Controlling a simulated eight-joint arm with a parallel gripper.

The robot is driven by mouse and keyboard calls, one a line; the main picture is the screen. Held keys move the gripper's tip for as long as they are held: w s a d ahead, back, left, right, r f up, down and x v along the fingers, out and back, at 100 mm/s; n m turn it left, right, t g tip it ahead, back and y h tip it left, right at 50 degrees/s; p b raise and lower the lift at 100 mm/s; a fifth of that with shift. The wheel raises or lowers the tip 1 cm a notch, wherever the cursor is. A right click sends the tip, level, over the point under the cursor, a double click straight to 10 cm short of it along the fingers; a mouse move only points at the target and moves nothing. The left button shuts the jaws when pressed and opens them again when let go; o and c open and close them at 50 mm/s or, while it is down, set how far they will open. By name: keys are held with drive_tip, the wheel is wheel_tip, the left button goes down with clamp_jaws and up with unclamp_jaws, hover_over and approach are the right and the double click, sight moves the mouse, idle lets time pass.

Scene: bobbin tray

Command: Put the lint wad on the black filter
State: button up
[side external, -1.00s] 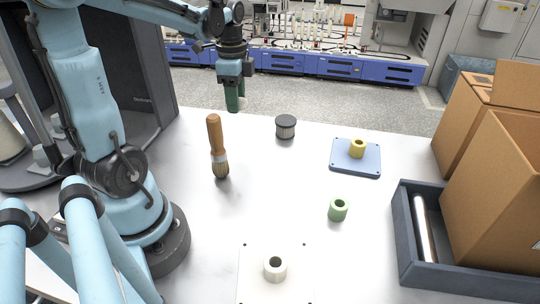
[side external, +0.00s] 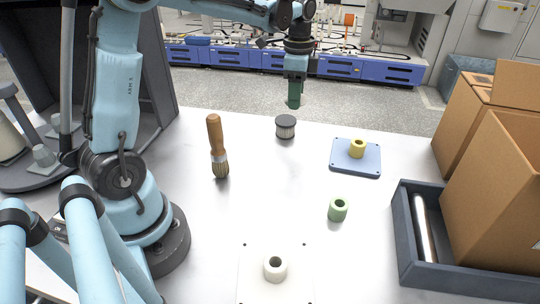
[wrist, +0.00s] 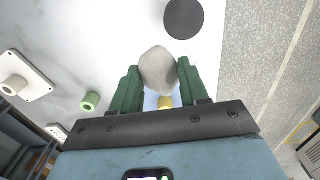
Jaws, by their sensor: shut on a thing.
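The lint wad (wrist: 158,68) is a rounded grey-beige lump between the green fingertips in the wrist view. My gripper (wrist: 157,80) is shut on it. The black filter (side external: 286,127) stands upright on the table, with a flat dark top and pale pleated sides. In that picture it is just below my fingers. In the wrist view its round black top (wrist: 184,18) is ahead of the wad, apart from it.
A yellow bobbin (side external: 357,148) sits on a blue plate (side external: 342,168) to the right. A green bobbin (side external: 338,210) and a white bobbin (side external: 275,268) are nearer. A dark tray (side external: 408,250) and cardboard boxes (side external: 500,190) stand right.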

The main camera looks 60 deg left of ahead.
hover_over(286, 120)
wheel_tip(286, 120, down, 3)
drive_tip(key=shift+a+f, duration=0.1)
drive_tip(key=shift+f, duration=1.95)
drive_tip(key=o, duration=1)
drive_tip(key=shift+f, duration=0.1)
